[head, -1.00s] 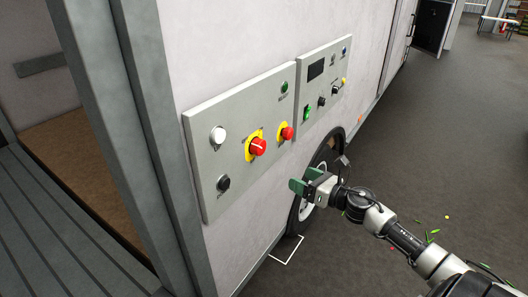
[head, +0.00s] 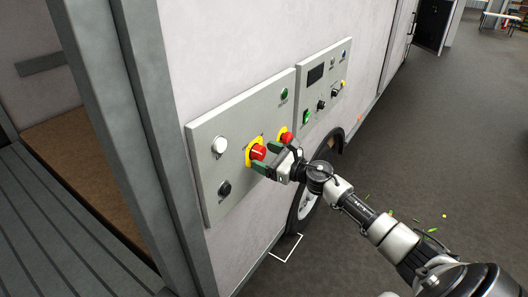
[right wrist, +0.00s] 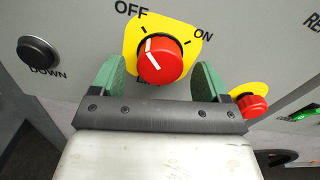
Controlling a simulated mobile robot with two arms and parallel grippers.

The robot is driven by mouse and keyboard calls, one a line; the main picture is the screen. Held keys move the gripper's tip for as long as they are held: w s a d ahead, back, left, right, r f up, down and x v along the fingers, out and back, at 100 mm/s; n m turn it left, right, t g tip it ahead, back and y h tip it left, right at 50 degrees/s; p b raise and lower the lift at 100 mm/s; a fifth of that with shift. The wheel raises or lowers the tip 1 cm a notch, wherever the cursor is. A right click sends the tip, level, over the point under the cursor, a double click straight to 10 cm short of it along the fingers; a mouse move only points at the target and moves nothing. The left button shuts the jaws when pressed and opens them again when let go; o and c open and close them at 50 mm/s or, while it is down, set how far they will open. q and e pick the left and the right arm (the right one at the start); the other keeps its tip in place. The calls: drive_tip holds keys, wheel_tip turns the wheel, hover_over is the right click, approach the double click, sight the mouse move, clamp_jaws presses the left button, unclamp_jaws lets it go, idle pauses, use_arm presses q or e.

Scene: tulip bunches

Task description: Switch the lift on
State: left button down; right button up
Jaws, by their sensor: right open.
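The red rotary switch (head: 257,153) sits on a yellow plate on the grey control panel (head: 208,183). In the right wrist view the red knob (right wrist: 161,60) has OFF at its upper left and ON at its right. Its white mark points up and slightly left, towards OFF. My right gripper (head: 269,158) is open in front of the knob. In the right wrist view its green fingers (right wrist: 160,78) stand left and right of the knob, with gaps on both sides. I cannot tell how deep they reach. My left gripper is not in view.
A red button (head: 286,137) on yellow is close right of the gripper. A second panel (head: 326,78) hangs further right. Open floor lies right of the vehicle.

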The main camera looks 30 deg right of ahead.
drive_tip(key=shift+w+a, duration=0.15)
drive_tip(key=shift+w, duration=0.25)
drive_tip(key=c, duration=0.9)
drive_tip(key=shift+c, duration=0.2)
